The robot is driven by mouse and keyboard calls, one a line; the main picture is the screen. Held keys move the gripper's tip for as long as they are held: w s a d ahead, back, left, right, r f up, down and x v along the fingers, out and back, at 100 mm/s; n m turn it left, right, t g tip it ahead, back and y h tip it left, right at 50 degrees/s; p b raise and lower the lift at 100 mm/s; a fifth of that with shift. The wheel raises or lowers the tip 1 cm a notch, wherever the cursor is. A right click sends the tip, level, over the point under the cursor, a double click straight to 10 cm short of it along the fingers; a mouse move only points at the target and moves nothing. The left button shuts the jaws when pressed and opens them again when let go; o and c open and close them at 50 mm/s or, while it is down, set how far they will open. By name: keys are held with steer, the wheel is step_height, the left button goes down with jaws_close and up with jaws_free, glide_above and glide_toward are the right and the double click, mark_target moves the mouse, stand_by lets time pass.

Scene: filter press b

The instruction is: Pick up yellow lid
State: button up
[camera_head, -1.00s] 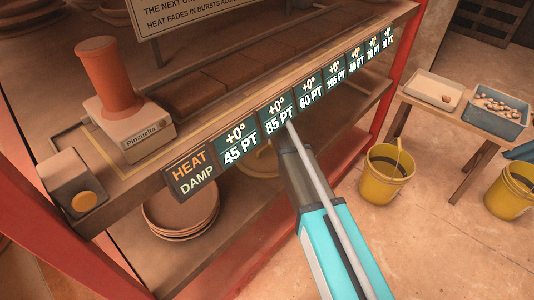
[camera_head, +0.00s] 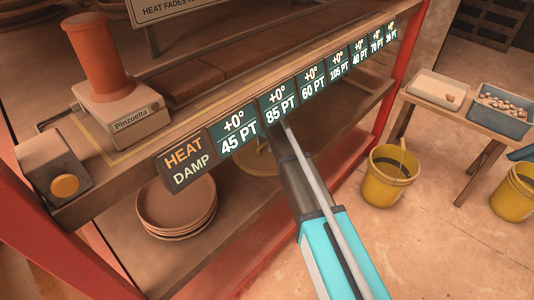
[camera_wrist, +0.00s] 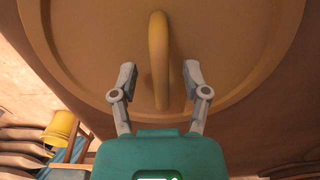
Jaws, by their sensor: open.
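The yellow lid (camera_wrist: 230,40) is a broad round disc that fills the upper part of the wrist view. Its upright arched handle (camera_wrist: 159,60) is at the middle. My gripper (camera_wrist: 160,76) is open, with one finger to each side of the handle and gaps between. In the head view, the lid (camera_head: 258,163) shows only in part on the lower shelf, behind my arm and the sign row. The gripper fingers are hidden there.
A sign row (camera_head: 235,131) runs along the shelf edge above the lid. Stacked brown plates (camera_head: 176,208) stand left of it. A red post (camera_head: 392,95) bounds the shelf on the right. A yellow bucket (camera_head: 388,178) stands on the floor beyond.

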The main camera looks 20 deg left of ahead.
stand_by(0.5)
jaws_close()
